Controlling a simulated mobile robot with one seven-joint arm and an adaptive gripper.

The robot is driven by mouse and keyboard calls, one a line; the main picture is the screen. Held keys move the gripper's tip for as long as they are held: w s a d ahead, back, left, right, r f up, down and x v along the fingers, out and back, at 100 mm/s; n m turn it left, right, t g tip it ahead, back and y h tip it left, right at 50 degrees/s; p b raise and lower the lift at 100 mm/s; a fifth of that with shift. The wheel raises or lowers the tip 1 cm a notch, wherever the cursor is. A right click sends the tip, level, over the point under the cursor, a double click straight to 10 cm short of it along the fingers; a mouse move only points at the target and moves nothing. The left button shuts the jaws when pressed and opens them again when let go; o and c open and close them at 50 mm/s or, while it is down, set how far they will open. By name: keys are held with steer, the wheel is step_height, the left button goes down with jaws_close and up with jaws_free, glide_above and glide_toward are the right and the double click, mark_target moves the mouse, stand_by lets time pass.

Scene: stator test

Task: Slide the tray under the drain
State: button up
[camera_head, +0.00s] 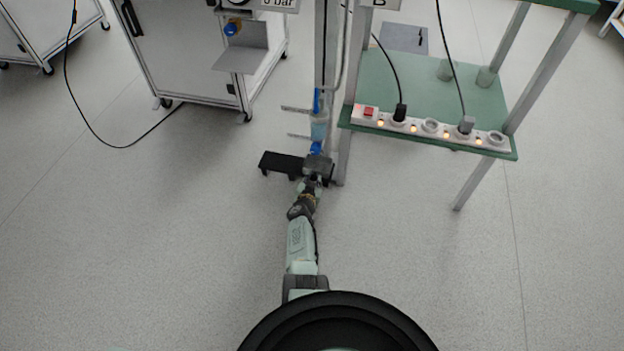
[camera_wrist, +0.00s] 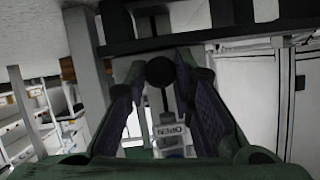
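A black, low, bench-like piece, which looks like the tray (camera_head: 283,163), stands beside the foot of the grey post in the head view. A dark beam, likely part of it, crosses the top of the wrist view (camera_wrist: 235,33). The blue drain fitting (camera_head: 316,147) hangs below a clear bowl on the post, just above and right of the black piece. My gripper (camera_head: 316,168) is at the right end of the black piece, below the drain. In the wrist view its padded fingers (camera_wrist: 163,85) stand apart, with a dark round knob (camera_wrist: 160,71) between them. I see no clear contact with the knob.
A green-topped stand (camera_head: 430,90) with a power strip (camera_head: 430,128) is close on the right. The grey post (camera_head: 328,60) rises behind my gripper. A wheeled cabinet (camera_head: 185,50) stands back left. The floor left and in front is clear.

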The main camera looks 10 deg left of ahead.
steer(key=o, duration=0.5)
steer(key=shift+d, duration=0.3)
steer(key=shift+a, duration=0.25)
